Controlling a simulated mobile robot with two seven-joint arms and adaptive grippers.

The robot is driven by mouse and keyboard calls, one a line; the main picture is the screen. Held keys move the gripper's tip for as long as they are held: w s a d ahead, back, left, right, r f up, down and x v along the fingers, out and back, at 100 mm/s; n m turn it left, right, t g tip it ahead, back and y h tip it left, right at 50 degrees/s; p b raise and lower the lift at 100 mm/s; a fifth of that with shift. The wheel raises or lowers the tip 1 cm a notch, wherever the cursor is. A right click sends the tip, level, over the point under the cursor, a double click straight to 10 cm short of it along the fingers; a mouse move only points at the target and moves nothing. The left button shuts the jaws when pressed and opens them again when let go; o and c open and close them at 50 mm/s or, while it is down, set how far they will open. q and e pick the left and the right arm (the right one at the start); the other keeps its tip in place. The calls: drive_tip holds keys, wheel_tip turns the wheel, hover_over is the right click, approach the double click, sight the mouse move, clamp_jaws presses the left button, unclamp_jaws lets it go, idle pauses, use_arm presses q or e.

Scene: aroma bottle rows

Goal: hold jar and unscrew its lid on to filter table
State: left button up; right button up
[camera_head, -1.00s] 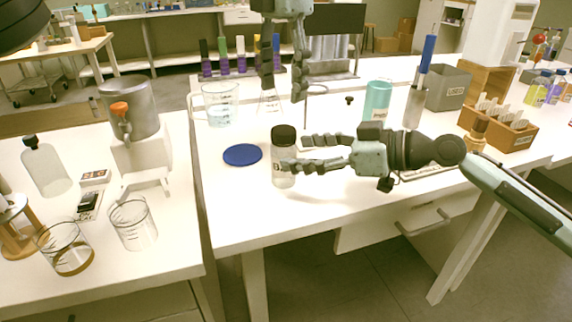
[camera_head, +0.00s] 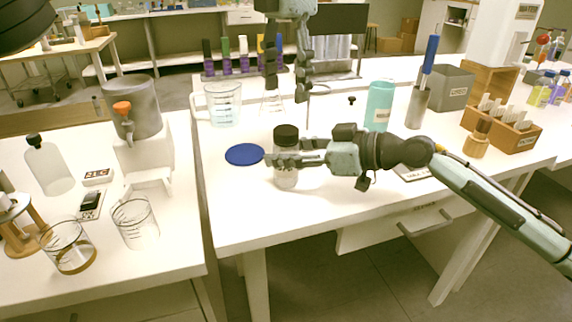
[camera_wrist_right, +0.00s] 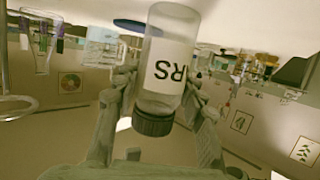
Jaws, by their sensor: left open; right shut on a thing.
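A clear jar (camera_head: 286,177) with a black screw lid (camera_head: 286,133) and a white label stands upright on the white table, just right of a flat blue disc (camera_head: 244,154). My right gripper (camera_head: 285,160) comes in from the right and is shut around the jar's body, below the lid. In the right wrist view the jar (camera_wrist_right: 168,62) appears upside down between the fingers, with its lid (camera_wrist_right: 153,123) on. My left gripper (camera_head: 287,90) is open and empty, fingers pointing down, above and behind the jar. I cannot tell which surface is the filter table.
Behind the jar stand a measuring jug (camera_head: 222,106), a flask (camera_head: 271,103) and a teal bottle (camera_head: 380,106). A wooden rack (camera_head: 512,137) and grey bin (camera_head: 446,88) are at the right. The table's front left is clear.

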sight(286, 130)
clamp_jaws()
use_arm(q)
drive_tip(key=m, duration=1.5)
drive_tip(key=shift+m, duration=0.4)
drive_tip(key=m, duration=0.6)
drive_tip(key=shift+m, duration=0.3)
drive_tip(key=shift+f, duration=4)
drive_tip(key=shift+c, duration=0.6)
